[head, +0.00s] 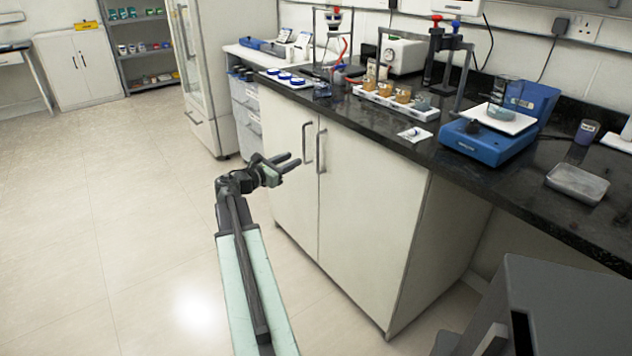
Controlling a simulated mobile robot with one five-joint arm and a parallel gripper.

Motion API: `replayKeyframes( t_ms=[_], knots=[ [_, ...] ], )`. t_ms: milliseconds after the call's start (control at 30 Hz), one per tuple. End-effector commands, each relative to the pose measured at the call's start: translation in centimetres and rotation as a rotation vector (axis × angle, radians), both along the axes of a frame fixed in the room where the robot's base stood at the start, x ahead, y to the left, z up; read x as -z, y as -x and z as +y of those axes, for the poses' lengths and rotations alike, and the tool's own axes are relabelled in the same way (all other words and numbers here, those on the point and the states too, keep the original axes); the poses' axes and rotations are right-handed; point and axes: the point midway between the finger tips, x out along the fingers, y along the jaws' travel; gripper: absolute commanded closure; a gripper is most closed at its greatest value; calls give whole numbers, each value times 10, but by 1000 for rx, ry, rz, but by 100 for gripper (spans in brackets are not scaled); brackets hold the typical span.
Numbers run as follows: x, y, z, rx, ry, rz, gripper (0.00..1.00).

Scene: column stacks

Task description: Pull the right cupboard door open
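The cupboard under the black worktop has two cream doors, both shut. The right door (370,225) carries a vertical metal bar handle (321,151) near its left edge. The left door (287,195) has a similar handle (306,146) just beside it. My gripper (295,160) is open, its two fingers apart and pointing right towards the handles. It shows in front of the left door, a little left of both handles. Nothing is seen between its fingers, and it appears apart from the right handle; the exact distance in depth is hard to tell.
The black worktop (450,160) above holds a blue balance (482,143), a white rack of jars (395,101) and a metal tray (577,183). A grey cabinet (560,305) stands at the lower right. The tiled floor (110,220) to the left is clear.

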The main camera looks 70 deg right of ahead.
Motion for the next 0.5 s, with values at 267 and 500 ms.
replayKeyframes(
  t_ms=[267, 500],
  knots=[
    [5, 26, -23, 17, 25, 151, 68],
    [4, 36, -52, 19, 24, 147, 68]
  ],
)
